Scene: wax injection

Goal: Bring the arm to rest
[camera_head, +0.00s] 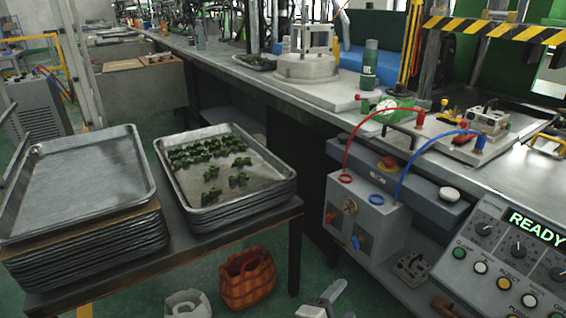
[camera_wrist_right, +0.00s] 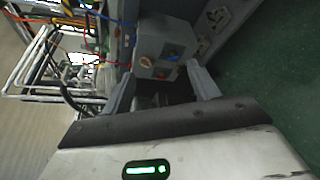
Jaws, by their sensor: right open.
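My right gripper (camera_head: 330,298) shows at the bottom edge of the head view, low in front of the bench, and is partly cut off. In the right wrist view its two grey fingers (camera_wrist_right: 161,88) stand apart with nothing held between them. The grey control box (camera_wrist_right: 160,48) with coloured knobs is beyond the fingers there. In the head view this box (camera_head: 365,222) hangs at the bench front, above and right of the gripper. I cannot make out my left gripper in either view.
A side table carries stacked trays (camera_head: 80,180) and a tray (camera_head: 262,186) with several green pieces. An orange basket (camera_head: 247,277) and a pale object (camera_head: 188,303) are below. The bench holds a clamp fixture (camera_head: 465,130) and a panel reading READY (camera_head: 505,255). Red and blue hoses loop above the box.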

